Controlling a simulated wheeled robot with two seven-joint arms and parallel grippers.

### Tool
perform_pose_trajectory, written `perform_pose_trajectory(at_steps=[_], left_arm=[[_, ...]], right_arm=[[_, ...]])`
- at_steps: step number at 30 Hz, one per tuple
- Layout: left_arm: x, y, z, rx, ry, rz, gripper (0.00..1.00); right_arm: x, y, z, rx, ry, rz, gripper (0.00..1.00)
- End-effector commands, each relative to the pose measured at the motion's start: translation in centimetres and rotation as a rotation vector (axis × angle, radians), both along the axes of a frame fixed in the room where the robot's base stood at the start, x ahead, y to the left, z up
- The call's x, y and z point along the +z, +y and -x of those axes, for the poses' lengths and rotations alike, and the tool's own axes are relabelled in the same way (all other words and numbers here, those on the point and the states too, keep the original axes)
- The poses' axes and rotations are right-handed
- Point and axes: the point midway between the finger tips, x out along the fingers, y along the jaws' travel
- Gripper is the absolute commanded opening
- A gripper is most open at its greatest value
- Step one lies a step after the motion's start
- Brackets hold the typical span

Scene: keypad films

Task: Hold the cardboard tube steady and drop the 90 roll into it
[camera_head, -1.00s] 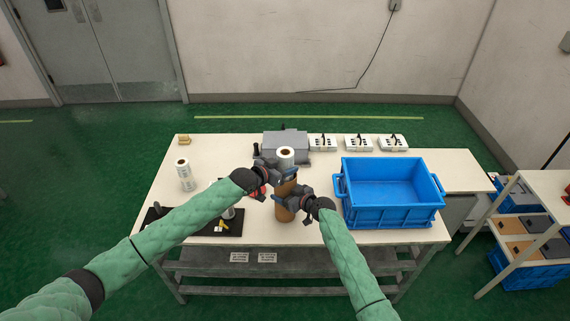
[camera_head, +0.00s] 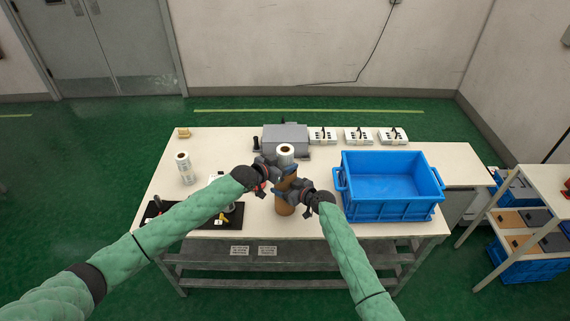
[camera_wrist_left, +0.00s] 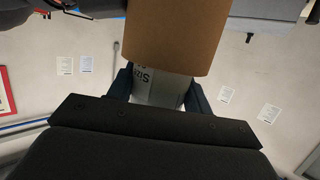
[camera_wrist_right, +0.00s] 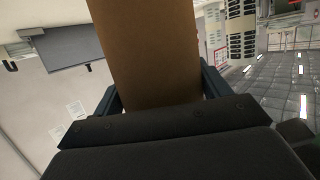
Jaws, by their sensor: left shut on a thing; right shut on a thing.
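My left gripper (camera_head: 274,170) is shut on a white roll (camera_head: 285,149), held upright directly over the cardboard tube (camera_head: 285,208). In the left wrist view, the roll (camera_wrist_left: 158,88) shows part of a "Size" label between the fingers (camera_wrist_left: 158,92); its far end meets the brown tube's rim (camera_wrist_left: 175,65). I cannot tell how far the roll is inside the tube. My right gripper (camera_head: 293,191) is shut on the tube from the right. The tube stands upright near the table's front edge. In the right wrist view, the brown tube (camera_wrist_right: 150,60) fills the space between the fingers.
A large blue crate (camera_head: 390,214) stands close to my right gripper. A grey box (camera_head: 286,138) and several white keypads (camera_head: 358,136) line the back. Another white roll (camera_head: 184,168) stands at left. A black mat (camera_head: 160,212) lies partly under my left arm.

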Motion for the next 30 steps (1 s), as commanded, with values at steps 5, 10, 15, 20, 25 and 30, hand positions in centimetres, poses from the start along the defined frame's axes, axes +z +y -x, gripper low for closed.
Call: perform_pose_trajectory(at_steps=[5, 10, 15, 20, 25, 30], left_arm=[[0.1, 0.0, 0.0, 0.000, -0.001, 0.001, 0.25], [0.0, 0.0, 0.0, 0.000, 0.000, 0.000, 0.76], [0.0, 0.0, 0.0, 0.000, 0.000, 0.000, 0.76], [0.0, 0.2, 0.2, 0.000, 0.001, -0.001, 0.76], [0.5, 1.5, 1.4, 0.001, 0.000, 0.000, 0.76], [1.4, 3.7, 3.6, 0.001, 0.001, -0.002, 0.76]], right_arm=[[0.0, 0.0, 0.0, 0.000, 0.000, 0.000, 0.61], [0.0, 0.0, 0.0, 0.000, 0.000, 0.000, 0.61], [0.0, 0.0, 0.0, 0.000, 0.000, 0.000, 0.61], [0.0, 0.0, 0.0, 0.000, 0.000, 0.000, 0.61], [0.0, 0.0, 0.0, 0.000, 0.000, 0.000, 0.61], [0.0, 0.0, 0.0, 0.000, 0.000, 0.000, 0.61]])
